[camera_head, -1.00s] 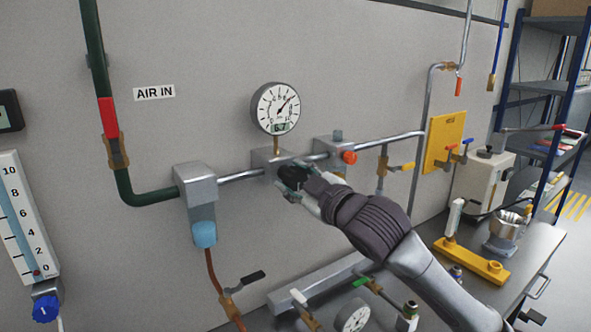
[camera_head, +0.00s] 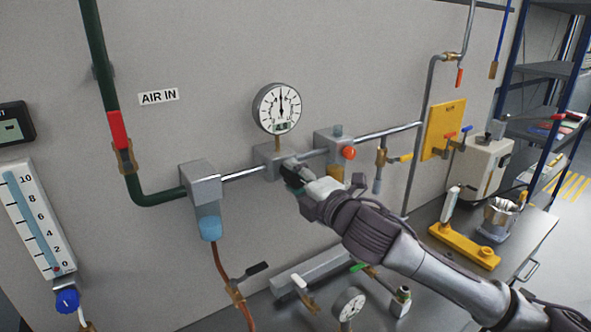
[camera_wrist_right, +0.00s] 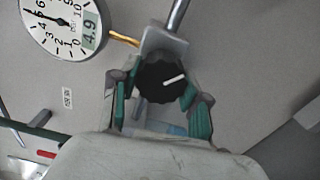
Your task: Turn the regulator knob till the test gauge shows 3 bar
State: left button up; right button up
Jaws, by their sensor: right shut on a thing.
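The black round regulator knob (camera_wrist_right: 158,72) has a white pointer line and sits on a grey block on the pipe. My right gripper (camera_wrist_right: 160,96) is shut on it, with teal pads at either side. In the head view this gripper (camera_head: 297,180) hides most of the knob. A round white gauge (camera_head: 277,108) stands just above the block. Its needle points almost straight up, near 5. The wrist view shows the same gauge (camera_wrist_right: 58,22) turned, with a digital readout of 4.9. My left gripper is not in view.
A block with an orange-red button (camera_head: 348,153) is close to the right of the knob. A filter with a blue bowl (camera_head: 210,228) hangs to the left. A second gauge (camera_head: 349,304) is low by the bench. A yellow plate (camera_head: 444,130) is farther right.

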jog(key=n+p, duration=0.2)
jog(key=n, duration=0.2)
jog(key=shift+f+n+p, duration=0.15)
jog(key=shift+n+p, duration=0.85)
jog(key=shift+n, duration=0.7)
jog(key=shift+f, duration=0.1)
jog(key=o, duration=1.1)
jog(key=shift+o, duration=0.2)
jog(key=shift+d, duration=0.1)
jog(key=v, duration=1.2)
